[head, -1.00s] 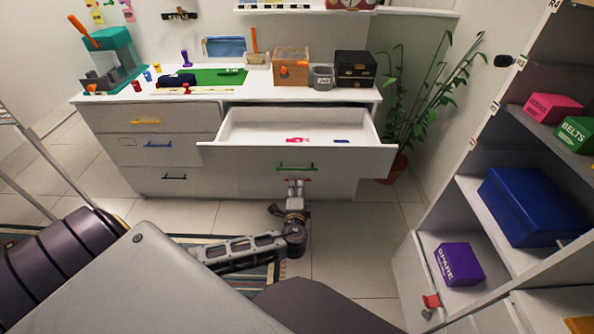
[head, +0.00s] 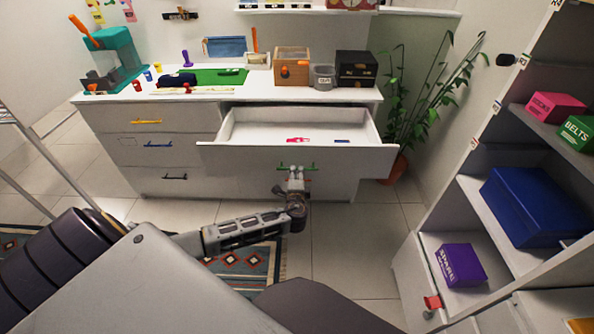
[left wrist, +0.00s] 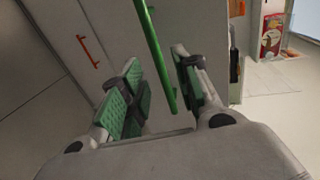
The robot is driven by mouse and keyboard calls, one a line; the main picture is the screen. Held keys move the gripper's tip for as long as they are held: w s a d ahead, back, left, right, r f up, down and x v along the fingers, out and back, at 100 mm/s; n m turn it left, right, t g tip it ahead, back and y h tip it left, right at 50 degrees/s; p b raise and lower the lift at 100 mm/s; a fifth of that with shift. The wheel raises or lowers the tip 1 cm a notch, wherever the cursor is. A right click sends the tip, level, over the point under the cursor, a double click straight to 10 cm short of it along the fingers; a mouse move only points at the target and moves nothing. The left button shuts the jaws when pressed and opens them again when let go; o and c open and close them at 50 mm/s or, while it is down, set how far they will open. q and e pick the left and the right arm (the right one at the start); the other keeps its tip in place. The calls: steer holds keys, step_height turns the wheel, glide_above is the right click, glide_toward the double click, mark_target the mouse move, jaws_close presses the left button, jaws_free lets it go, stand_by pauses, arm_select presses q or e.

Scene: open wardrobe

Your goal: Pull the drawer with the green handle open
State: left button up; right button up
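The drawer (head: 240,158) at the top right of the white dresser stands pulled out, its inside showing. The green handle (head: 311,168) is on its front. My left gripper (head: 296,172) is at this handle, coming from below and in front, and covers part of it. In the left wrist view the green bar (left wrist: 154,45) runs between the two green-padded fingers of my left gripper (left wrist: 160,92). The fingers are apart, with gaps to the bar. A red handle (left wrist: 88,50) shows beyond, to the left. My right gripper is not in view.
Pink and blue items lie in the open drawer. Closed drawers with yellow (head: 146,122), blue (head: 158,145) and black (head: 174,177) handles are at left. A plant (head: 420,115) stands right of the dresser. A shelf unit with a purple box (head: 460,265) is at right.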

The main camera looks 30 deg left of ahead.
mark_target(297, 169)
arm_select(q)
steer(key=shift+x, duration=2.25)
steer(key=shift+c, duration=0.5)
jaws_close()
